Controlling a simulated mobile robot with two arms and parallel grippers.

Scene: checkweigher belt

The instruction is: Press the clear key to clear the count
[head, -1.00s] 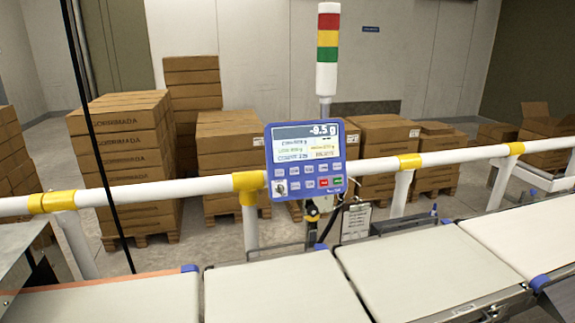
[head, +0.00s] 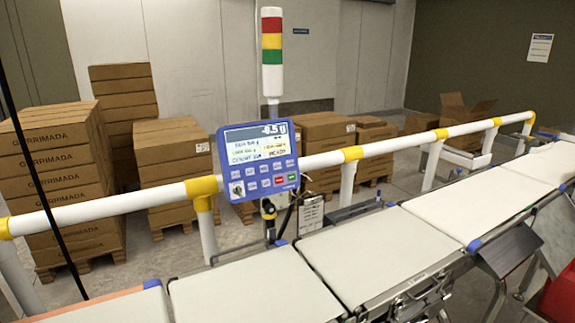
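A blue checkweigher control panel (head: 258,160) with a lit display (head: 257,142) is mounted at the white and yellow rail, left of centre in the head view. The display shows a large number that looks like -9.5 g, with smaller lines below it, one starting with what looks like COUNT. Under the display are rows of small keys (head: 265,178), including a red and a green one, with a round switch at the lower left. The key labels are too small to read, so I cannot tell which is the clear key. Neither gripper is in view.
Pale conveyor belts (head: 380,248) run across the front. A white rail (head: 395,145) with yellow joints stands behind them. A red, yellow and green signal tower (head: 272,50) rises behind the panel. Stacked cartons (head: 62,175) stand beyond the rail. A red object (head: 560,298) is at the lower right.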

